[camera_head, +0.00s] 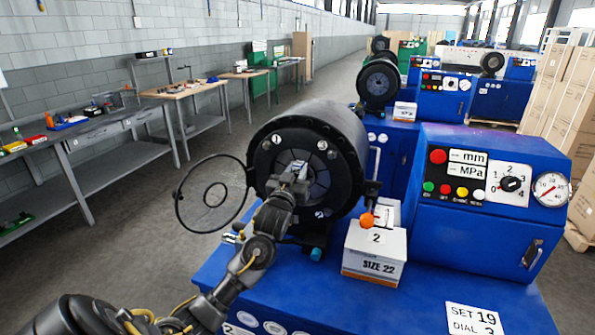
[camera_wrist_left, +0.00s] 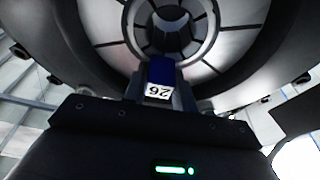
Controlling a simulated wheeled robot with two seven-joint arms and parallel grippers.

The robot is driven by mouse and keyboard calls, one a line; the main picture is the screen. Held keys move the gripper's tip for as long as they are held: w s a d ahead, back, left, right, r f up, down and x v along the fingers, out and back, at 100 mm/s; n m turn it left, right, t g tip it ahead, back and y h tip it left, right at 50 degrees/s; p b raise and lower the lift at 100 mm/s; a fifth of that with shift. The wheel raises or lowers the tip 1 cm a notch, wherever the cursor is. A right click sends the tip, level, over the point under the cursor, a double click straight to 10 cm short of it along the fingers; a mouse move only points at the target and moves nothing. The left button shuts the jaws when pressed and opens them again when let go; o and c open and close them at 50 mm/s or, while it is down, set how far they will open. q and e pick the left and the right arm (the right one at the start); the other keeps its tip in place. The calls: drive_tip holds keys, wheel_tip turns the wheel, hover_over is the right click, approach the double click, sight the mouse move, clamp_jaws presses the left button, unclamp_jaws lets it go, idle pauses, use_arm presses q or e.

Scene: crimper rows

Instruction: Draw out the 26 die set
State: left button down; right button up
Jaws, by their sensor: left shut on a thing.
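The 26 die set (camera_wrist_left: 159,80) shows in the left wrist view as a blue piece with a white label reading 26, upside down. My left gripper (camera_head: 298,172) is shut on it, at the front of the black crimper head (camera_head: 335,120). The ring of grey die segments (camera_wrist_left: 205,50) around the round central opening lies just beyond the die set. In the head view my gripper covers most of the die set and part of the opening. I cannot tell how far the die set sits inside the head. My right gripper is not in view.
A black hoop (camera_head: 180,195) stands out to the left of the head. A box marked SIZE 22 (camera_head: 374,266) sits on the blue machine base (camera_head: 340,312) at right, below an orange knob (camera_head: 367,220). The control panel (camera_head: 480,185) stands further right. Workbenches line the left wall.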

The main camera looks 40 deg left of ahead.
use_arm(q)
drive_tip(key=shift+r, duration=0.25)
drive_tip(key=shift+s+d+f, duration=0.1)
drive_tip(key=shift+s, duration=0.2)
drive_tip(key=shift+r+p+v, duration=0.25)
drive_tip(key=shift+p+v, duration=0.45)
drive_tip(key=shift+v, duration=0.45)
drive_tip(key=shift+r+p+v, duration=0.2)
drive_tip(key=shift+p+v, duration=0.45)
drive_tip(key=shift+v, duration=0.55)
drive_tip(key=shift+s+d+r+p, duration=0.1)
drive_tip(key=shift+s+d+p, duration=0.15)
drive_tip(key=shift+s, duration=0.45)
drive_tip(key=shift+s+d+p, duration=0.2)
drive_tip(key=shift+s+p, duration=0.1)
drive_tip(key=shift+s, duration=0.35)
drive_tip(key=shift+s+d+r+p, duration=0.1)
drive_tip(key=shift+s+d+p, duration=0.15)
drive_tip(key=shift+s, duration=0.45)
